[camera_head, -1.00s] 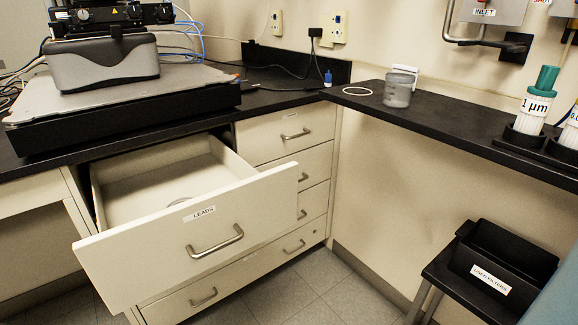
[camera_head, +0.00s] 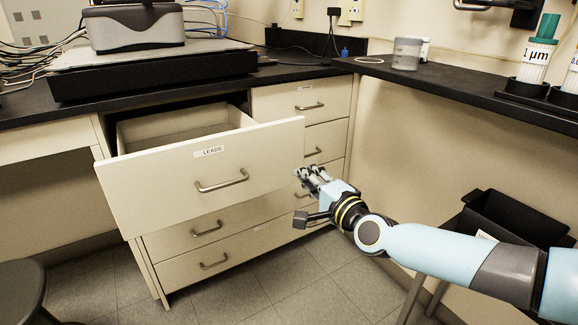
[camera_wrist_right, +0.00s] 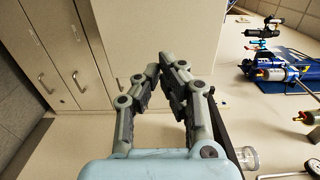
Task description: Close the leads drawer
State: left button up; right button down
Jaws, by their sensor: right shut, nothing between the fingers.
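The leads drawer (camera_head: 200,180) stands pulled out of the cabinet, with its white LEADS label and a metal bar handle (camera_head: 221,181) on the front. Part of its open inside shows behind the front. My right gripper (camera_head: 304,172) is shut and empty, just right of the drawer front's right edge and low in the picture, near the lower drawers. In the right wrist view its fingers (camera_wrist_right: 163,66) meet at the tips in front of pale panels. I cannot tell whether it touches the drawer. My left gripper is not in view.
A black counter (camera_head: 300,72) runs above the drawers and along the right wall. A black instrument base (camera_head: 150,76) sits on it. Closed drawers (camera_head: 190,265) lie below the leads drawer. A black bin (camera_head: 505,215) stands at right, a dark stool (camera_head: 22,285) at lower left.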

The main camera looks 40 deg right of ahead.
aim_at(283, 158)
jog(key=b+x, duration=0.1)
jog(key=x, duration=0.5)
jog(key=shift+w, duration=0.1)
jog(key=shift+w+d, duration=0.1)
jog(key=shift+w, duration=0.4)
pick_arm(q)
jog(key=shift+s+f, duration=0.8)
pick_arm(e)
jog(key=shift+w, duration=0.1)
